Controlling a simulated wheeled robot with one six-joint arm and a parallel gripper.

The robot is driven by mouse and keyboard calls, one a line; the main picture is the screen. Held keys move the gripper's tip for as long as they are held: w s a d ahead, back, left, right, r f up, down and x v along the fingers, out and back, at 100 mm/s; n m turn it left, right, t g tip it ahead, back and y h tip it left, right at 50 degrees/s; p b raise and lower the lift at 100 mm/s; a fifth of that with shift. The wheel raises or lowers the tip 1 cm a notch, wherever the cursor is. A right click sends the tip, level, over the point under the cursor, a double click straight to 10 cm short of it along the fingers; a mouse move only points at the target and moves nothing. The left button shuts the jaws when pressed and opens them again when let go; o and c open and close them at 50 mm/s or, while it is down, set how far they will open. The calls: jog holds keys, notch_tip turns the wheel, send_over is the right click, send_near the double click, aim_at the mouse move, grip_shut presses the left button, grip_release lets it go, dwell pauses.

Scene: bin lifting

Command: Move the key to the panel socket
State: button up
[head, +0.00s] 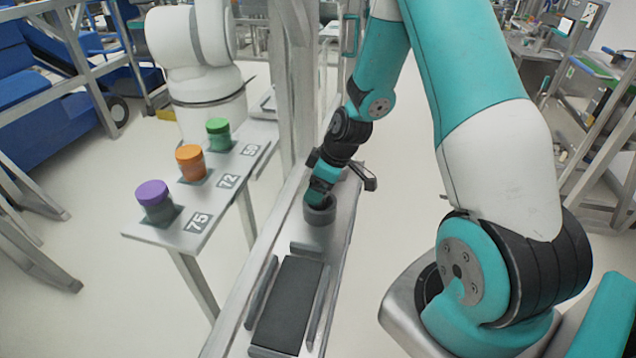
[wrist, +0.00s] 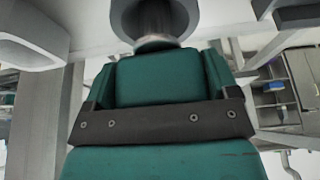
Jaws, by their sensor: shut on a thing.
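My gripper (head: 320,197) is teal and points down at a round grey socket (head: 319,214) on the narrow metal panel (head: 341,226). It is shut on what I take to be the key, a pale grey shaft (wrist: 155,22) in front of the fingers in the wrist view. The socket shows there as a dark ring (wrist: 187,14) around the shaft. The fingers and the ring hide most of the key. I cannot tell how deep it sits in the socket.
A dark rectangular pad (head: 288,305) between raised rails lies nearer on the panel. A side table (head: 226,190) at left holds jars with purple (head: 152,192), orange (head: 189,153) and green (head: 217,126) lids, beside number labels. A metal post (head: 298,80) stands behind the panel.

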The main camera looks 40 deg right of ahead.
jog(key=shift+f+b, duration=0.55)
jog(key=shift+f, duration=0.2)
dwell(0.3)
jog(key=o, duration=0.9)
jog(key=shift+o, duration=0.2)
jog(key=shift+r+p, duration=3.15)
jog(key=shift+r, duration=1.35)
